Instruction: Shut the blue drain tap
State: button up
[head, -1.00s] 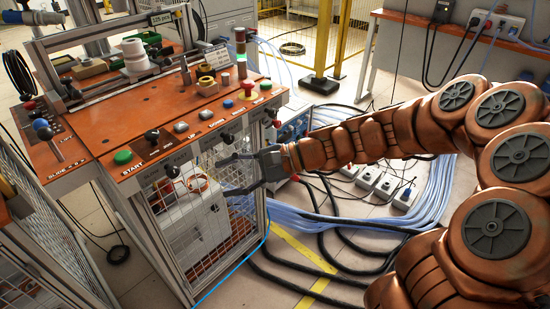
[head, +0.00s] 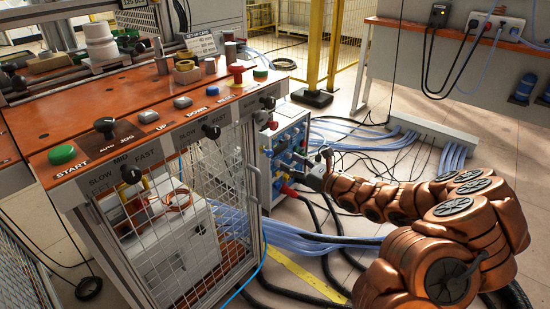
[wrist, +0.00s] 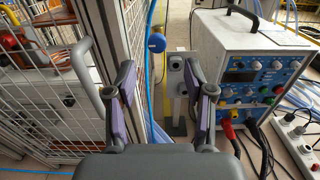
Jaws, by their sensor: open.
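In the wrist view, a round blue knob (wrist: 156,43), which looks like the drain tap, sits beside the mesh cabinet's corner post, at a thin blue hose. Which way its handle is turned is too small to tell. My gripper (wrist: 160,80) is open and empty, and its two purple-padded fingers frame the gap below and around the knob in the picture. The knob is beyond the fingertips and apart from them. In the head view, my gripper (head: 317,172) is beside the blue-fronted unit; its fingers are hard to make out there, and I cannot make out the tap.
The mesh cabinet (wrist: 75,85) stands close on the left. A blue-fronted power unit (wrist: 255,75) with knobs and red and black plugs stands close on the right. A grey post with a box (wrist: 176,62) is ahead. Cables and a socket strip (wrist: 298,145) lie on the floor.

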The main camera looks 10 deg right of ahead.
aim_at(271, 154)
jog(key=shift+b+x, duration=0.9)
jog(key=shift+x, duration=2.65)
jog(key=shift+s+a, duration=0.1)
jog(key=shift+a, duration=0.05)
grip_shut()
